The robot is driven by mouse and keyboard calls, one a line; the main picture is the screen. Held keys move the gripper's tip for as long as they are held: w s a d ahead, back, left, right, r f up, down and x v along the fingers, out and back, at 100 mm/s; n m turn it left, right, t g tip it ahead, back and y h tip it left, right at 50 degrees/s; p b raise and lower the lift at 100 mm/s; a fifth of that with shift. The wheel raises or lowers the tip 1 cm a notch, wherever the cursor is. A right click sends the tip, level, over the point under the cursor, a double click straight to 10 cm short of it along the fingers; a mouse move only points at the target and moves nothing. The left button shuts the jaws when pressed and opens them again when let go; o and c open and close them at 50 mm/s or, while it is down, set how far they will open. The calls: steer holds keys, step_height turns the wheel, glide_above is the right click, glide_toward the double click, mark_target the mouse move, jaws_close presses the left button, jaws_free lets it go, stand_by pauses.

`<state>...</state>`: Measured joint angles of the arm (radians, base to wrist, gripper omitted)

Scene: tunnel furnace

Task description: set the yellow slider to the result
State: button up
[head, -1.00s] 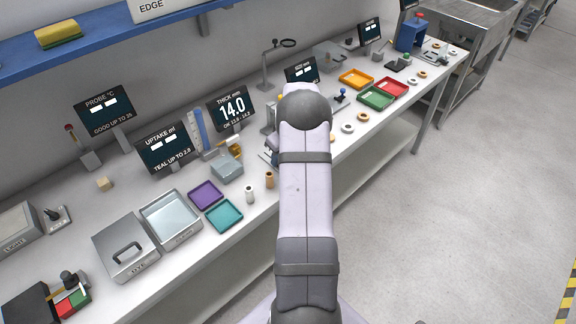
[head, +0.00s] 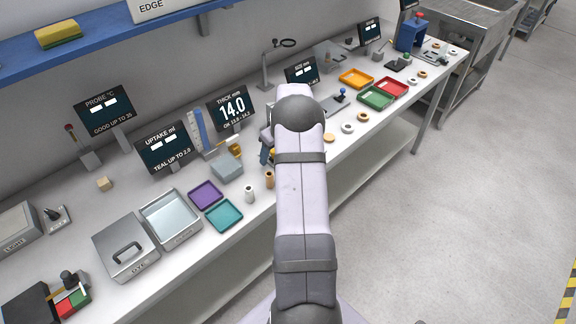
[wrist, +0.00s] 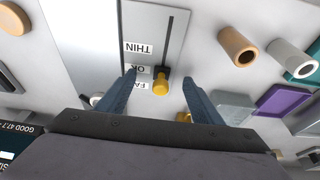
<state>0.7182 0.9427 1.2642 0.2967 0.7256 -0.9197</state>
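The yellow slider (wrist: 160,83) is a small knob on a grey panel (wrist: 151,22) in the wrist view. The panel carries the labels THIN, OK and FAT. The knob stands beside the OK and FAT labels; I cannot tell exactly which it lines up with. My gripper (wrist: 159,76) is open, with one blue-grey finger on each side of the knob and gaps visible between. In the head view my arm hides most of the panel.
Purple (head: 206,195) and teal (head: 224,215) trays and a metal bath (head: 170,218) stand left of my arm.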

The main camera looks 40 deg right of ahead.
steer(key=shift+o, duration=0.8)
steer(key=p+v, duration=0.3)
steer(key=v, duration=0.4)
steer(key=s+a+r+g, duration=0.1)
steer(key=s+a+r, duration=0.15)
steer(key=a, duration=0.75)
steer(key=s+a+r+g, duration=0.1)
steer(key=s+a+r, duration=0.15)
steer(key=a, duration=0.75)
steer(key=s+a+g, duration=0.1)
steer(key=s+a, duration=1.3)
steer(key=s, duration=0.4)
steer(key=shift+a+r, duration=0.2)
steer(key=shift+a, duration=0.1)
